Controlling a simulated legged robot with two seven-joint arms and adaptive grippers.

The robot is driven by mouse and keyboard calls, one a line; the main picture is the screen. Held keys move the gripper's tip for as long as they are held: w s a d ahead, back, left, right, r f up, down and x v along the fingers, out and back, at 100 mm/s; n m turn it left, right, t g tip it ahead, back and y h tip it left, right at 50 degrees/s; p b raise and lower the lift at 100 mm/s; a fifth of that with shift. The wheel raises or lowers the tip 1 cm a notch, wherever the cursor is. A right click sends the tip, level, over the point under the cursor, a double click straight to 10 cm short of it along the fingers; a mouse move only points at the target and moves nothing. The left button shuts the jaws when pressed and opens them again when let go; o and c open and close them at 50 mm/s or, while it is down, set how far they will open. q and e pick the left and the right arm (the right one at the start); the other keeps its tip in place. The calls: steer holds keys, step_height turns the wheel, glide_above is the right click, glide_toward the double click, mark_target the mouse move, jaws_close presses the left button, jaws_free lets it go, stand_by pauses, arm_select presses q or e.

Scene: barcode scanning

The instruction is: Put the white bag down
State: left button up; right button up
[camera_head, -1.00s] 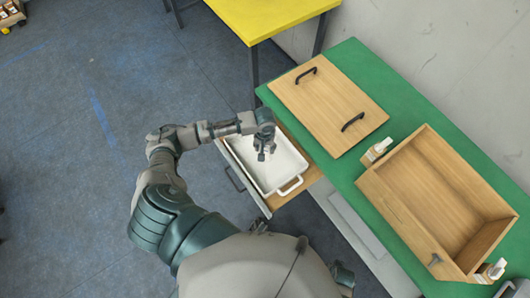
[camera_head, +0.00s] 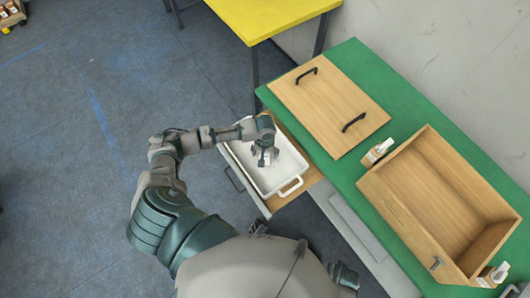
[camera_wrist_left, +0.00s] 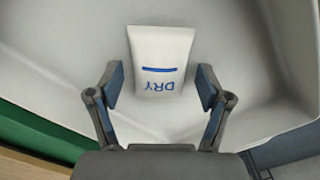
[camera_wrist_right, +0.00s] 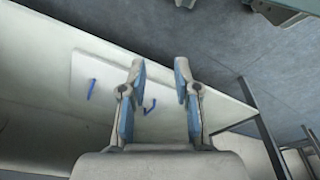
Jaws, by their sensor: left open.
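The tray (camera_head: 290,188) sits in the open drawer in the head view, where I cannot make out the bag. My left gripper (camera_head: 264,158) is over the tray. In the left wrist view its fingers (camera_wrist_left: 160,88) are spread on either side of the bag's near end, with gaps between them and the bag. My right gripper (camera_wrist_right: 160,75) is open and empty in the right wrist view.
A green table (camera_head: 350,62) holds a wooden lid (camera_head: 328,105) with two black handles and an open wooden box (camera_head: 435,185). Small bottles (camera_head: 377,151) stand by the box. A yellow table (camera_head: 270,15) stands at the back.

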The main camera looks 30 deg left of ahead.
arm_select(q)
steer(key=shift+r, duration=0.3)
step_height(320, 180, up, 12)
steer(key=p, duration=0.3)
steer(key=shift+f, duration=0.2)
arm_select(e)
steer(key=s+f, duration=0.3)
steer(key=f, duration=0.4)
steer(key=shift+s+d, duration=0.3)
steer(key=shift+s, duration=0.1)
steer(key=shift+f, duration=0.1)
